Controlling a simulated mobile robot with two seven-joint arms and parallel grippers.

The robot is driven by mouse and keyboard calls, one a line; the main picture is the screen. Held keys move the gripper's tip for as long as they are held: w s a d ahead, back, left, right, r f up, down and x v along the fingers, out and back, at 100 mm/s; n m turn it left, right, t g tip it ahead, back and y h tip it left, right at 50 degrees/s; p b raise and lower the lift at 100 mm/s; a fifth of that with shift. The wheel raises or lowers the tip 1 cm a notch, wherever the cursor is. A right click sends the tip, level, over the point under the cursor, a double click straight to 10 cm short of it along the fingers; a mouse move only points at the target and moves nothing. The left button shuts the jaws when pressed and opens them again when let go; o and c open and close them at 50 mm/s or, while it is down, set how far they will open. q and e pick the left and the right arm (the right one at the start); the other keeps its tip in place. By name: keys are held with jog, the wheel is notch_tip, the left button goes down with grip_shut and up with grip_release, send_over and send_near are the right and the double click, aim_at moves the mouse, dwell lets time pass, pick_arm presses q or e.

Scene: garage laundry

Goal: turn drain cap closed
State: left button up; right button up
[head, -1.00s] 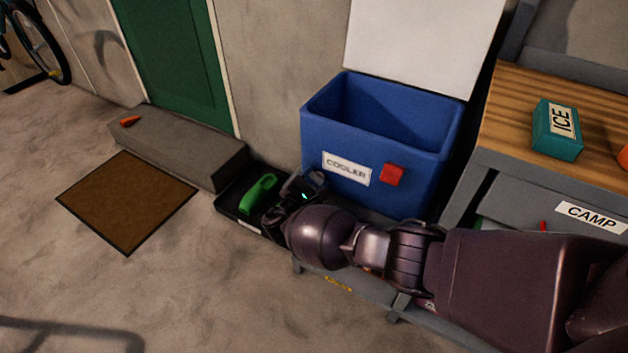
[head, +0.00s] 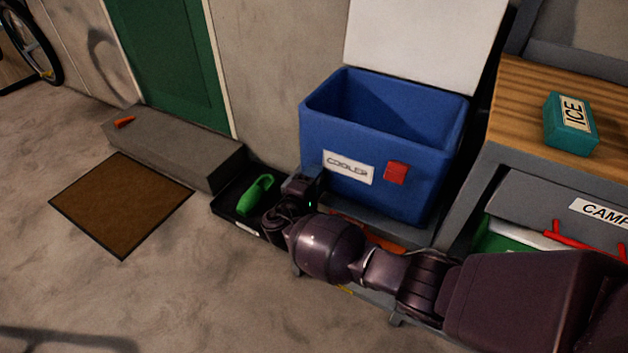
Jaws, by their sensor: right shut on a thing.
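The blue cooler (head: 345,120) stands with its lid (head: 425,40) raised. Its front has a COOLER label (head: 348,168) and a red square piece (head: 396,173). My right gripper (head: 308,188) is at the cooler's lower left corner. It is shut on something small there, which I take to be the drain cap. The cap itself is hidden by the gripper, so its turn cannot be seen. My left gripper is not in view.
A grey step (head: 180,150), brown mat (head: 120,205) and open floor are further left. A workbench (head: 510,120) with a teal ICE box (head: 570,125) stands right.

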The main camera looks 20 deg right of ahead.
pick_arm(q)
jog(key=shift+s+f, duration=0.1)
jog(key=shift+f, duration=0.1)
pick_arm(e)
jog(key=shift+f+m, duration=0.1)
jog(key=shift+m, duration=0.5)
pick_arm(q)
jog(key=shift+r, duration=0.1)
pick_arm(e)
jog(key=o, duration=0.9)
jog(key=shift+s+a, duration=0.3)
jog(key=shift+a, duration=0.15)
pick_arm(q)
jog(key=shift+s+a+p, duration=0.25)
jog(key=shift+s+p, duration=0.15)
jog(key=shift+p, duration=0.25)
pick_arm(e)
jog(key=v, duration=0.9)
jog(key=shift+s+a, duration=0.3)
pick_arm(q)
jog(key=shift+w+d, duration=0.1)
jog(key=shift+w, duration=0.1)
